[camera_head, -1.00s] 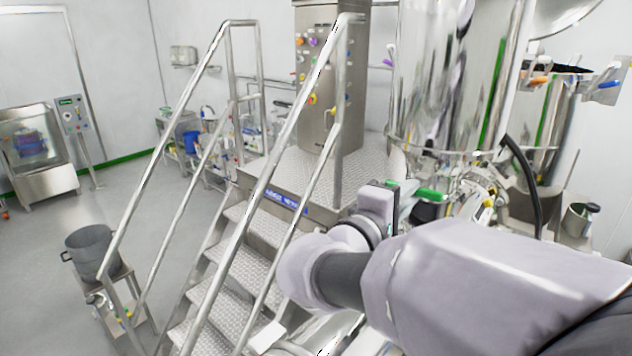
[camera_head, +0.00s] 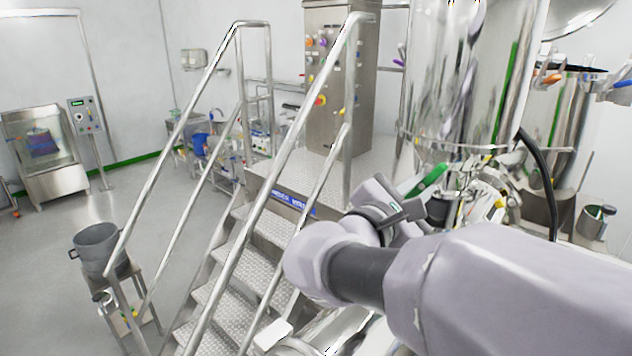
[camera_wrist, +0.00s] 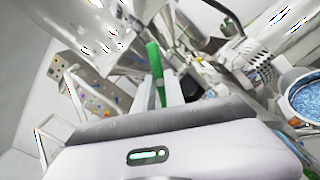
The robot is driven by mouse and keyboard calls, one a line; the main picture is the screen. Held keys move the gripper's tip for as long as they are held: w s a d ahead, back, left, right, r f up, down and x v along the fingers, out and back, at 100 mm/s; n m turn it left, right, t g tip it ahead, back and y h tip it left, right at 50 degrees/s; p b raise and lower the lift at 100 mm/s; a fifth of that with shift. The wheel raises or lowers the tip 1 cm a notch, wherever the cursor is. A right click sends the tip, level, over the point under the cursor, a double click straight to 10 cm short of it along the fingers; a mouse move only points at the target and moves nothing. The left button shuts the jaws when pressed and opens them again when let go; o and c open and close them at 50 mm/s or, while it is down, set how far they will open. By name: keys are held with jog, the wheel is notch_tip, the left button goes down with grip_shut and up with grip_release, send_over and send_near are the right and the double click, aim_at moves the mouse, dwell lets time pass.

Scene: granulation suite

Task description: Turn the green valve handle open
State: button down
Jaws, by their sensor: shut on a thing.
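The green valve handle (camera_head: 430,180) is at the lower front of the big steel vessel, slanting up to the right in the head view. In the wrist view the green handle (camera_wrist: 154,62) runs between my fingers. My gripper (camera_head: 410,203) is at the handle's lower left end in the head view. In the wrist view my gripper (camera_wrist: 161,92) is shut on the handle. The valve body under the handle is partly hidden by my gripper and arm.
The steel vessel (camera_head: 465,80) rises right behind the handle. Steel stairs (camera_head: 235,255) with handrails stand close on the left, beside a control cabinet (camera_head: 338,90). A black hose (camera_head: 543,170) hangs at the right. Open floor lies far left.

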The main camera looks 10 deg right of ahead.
jog(key=n+p, duration=0.1)
jog(key=n, duration=0.3)
jog(key=shift+f+n, duration=0.1)
jog(key=shift+n, duration=0.3)
jog(key=shift+n+p, duration=0.45)
jog(key=shift+n, duration=0.35)
jog(key=shift+f, duration=0.15)
jog(key=c, duration=1.4)
grip_release()
jog(key=b+v, duration=0.1)
jog(key=v, duration=1.6)
jog(key=shift+s+a+b, duration=0.2)
jog(key=shift+b, duration=0.1)
